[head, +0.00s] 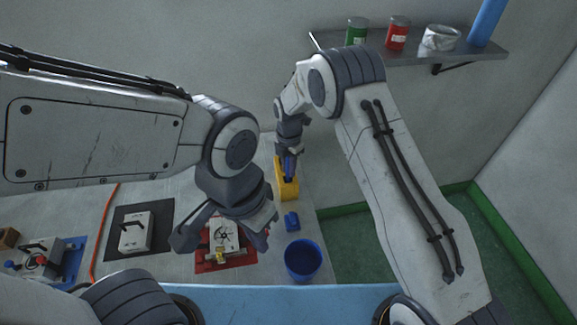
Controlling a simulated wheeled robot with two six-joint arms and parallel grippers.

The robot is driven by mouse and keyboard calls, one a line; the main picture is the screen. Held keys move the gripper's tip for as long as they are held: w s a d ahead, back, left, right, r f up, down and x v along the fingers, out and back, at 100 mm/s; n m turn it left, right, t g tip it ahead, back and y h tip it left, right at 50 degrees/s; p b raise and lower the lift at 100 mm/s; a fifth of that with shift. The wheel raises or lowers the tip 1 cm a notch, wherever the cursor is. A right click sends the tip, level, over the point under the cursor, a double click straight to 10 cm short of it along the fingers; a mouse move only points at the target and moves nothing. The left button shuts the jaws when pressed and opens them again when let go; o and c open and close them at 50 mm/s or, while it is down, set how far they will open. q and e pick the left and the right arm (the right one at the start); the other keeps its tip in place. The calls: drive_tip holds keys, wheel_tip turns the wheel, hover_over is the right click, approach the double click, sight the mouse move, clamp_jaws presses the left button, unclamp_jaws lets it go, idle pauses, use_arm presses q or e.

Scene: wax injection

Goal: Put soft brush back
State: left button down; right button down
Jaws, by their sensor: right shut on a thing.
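My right gripper (289,152) is at the back of the bench, shut on a slim blue item (289,168), which appears to be the soft brush. The blue item points down at the top of a yellow holder (287,190). I cannot tell whether its lower end is inside the holder, and its bristles are hidden. My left gripper (224,237) is open, with its fingers spread above a white mold plate (225,232) on a red base (210,266). It holds nothing that I can see.
A blue cup (303,260) and a small blue block (291,221) stand near the bench's right edge. A white box (135,232) on a dark mat and a blue-based fixture (45,262) are at left. A wall shelf (460,52) holds cans.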

drive_tip(key=shift+f, duration=0.3)
drive_tip(key=shift+f, duration=0.2)
drive_tip(key=c, duration=0.8)
unclamp_jaws()
